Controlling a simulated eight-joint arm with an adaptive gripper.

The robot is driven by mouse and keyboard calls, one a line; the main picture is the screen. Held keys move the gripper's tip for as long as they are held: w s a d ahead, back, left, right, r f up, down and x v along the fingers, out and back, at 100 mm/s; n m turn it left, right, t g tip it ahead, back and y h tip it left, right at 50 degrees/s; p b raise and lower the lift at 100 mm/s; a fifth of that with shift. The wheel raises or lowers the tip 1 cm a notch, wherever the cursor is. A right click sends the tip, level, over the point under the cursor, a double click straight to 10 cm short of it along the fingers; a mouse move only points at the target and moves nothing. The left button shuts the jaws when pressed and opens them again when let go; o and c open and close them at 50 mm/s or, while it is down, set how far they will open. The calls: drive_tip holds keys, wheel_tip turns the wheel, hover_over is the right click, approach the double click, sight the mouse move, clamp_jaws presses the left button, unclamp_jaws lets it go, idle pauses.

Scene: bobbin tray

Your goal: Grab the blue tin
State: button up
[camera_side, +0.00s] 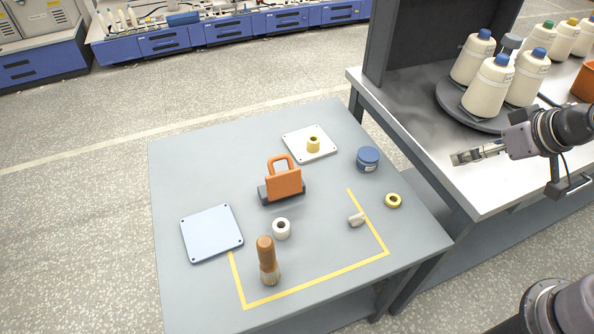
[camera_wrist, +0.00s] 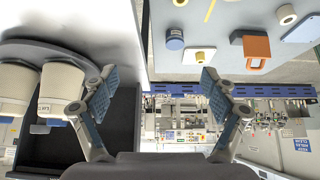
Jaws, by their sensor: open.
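The blue tin (camera_side: 368,159) is a short round can standing on the grey table, near its back right edge. It shows in the wrist view (camera_wrist: 175,39) at the upper middle, beside the white plate. My gripper (camera_side: 468,157) is at the right in the side view, above the white-topped bench, to the right of the tin and well apart from it. In the wrist view my gripper (camera_wrist: 158,78) has its two fingers spread wide with nothing between them.
On the table are a white plate (camera_side: 298,151) with a yellow bobbin (camera_side: 313,144), an orange handled block (camera_side: 284,184), a yellow ring (camera_side: 393,200), a white roll (camera_side: 281,228), a brush (camera_side: 266,255) and a pale blue plate (camera_side: 196,240). Bottles (camera_side: 487,87) stand on the bench.

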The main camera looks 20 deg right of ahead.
drive_tip(key=w+a+r+m+g, duration=0.1)
drive_tip(key=w+m+g, duration=0.15)
drive_tip(key=w, duration=0.45)
drive_tip(key=m+g+h, duration=0.2)
drive_tip(key=m+h, duration=0.2)
drive_tip(key=m, duration=0.5)
hover_over(368, 155)
drive_tip(key=s+a, duration=0.2)
drive_tip(key=a, duration=0.1)
wheel_tip(368, 155, down, 15)
drive_tip(key=x, duration=0.4)
drive_tip(key=shift+w+a+f, duration=0.15)
drive_tip(key=shift+w+f, duration=0.15)
drive_tip(key=shift+f, duration=0.05)
drive_tip(key=shift+d+x, duration=0.15)
drive_tip(key=shift+x, duration=1.3)
drive_tip(key=shift+d+x, duration=0.1)
drive_tip(key=shift+x, duration=1.4)
drive_tip(key=shift+s+r, duration=0.1)
drive_tip(key=c, duration=1.4)
